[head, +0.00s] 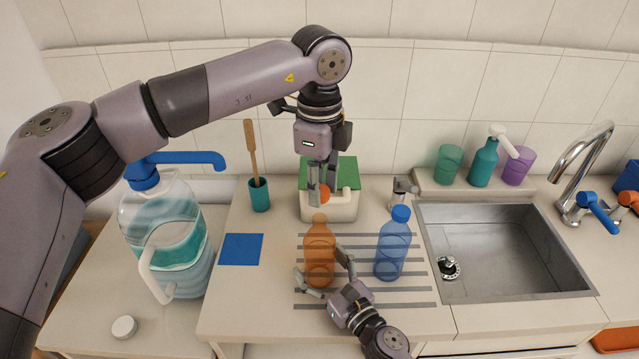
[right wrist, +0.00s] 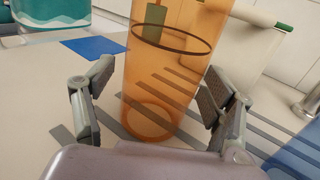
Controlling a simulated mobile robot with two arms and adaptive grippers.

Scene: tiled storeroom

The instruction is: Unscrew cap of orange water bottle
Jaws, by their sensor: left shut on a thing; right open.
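The orange water bottle (head: 319,250) stands upright on the striped drainboard area of the counter, its narrow neck showing at the top. It fills the middle of the right wrist view (right wrist: 165,75). My left gripper (head: 320,196) is above the bottle, pointing down, shut on the orange cap (head: 323,193). The cap appears apart from the bottle, just above and behind its neck in the picture. My right gripper (head: 320,262) is open, with one finger on each side of the bottle; the right wrist view shows gaps between the fingers and the bottle.
A blue bottle (head: 393,243) stands close to the right. A white box with a green top (head: 342,207) is behind the left gripper. A large water jug (head: 166,240) and a blue square (head: 241,249) are left. The sink (head: 500,250) is right.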

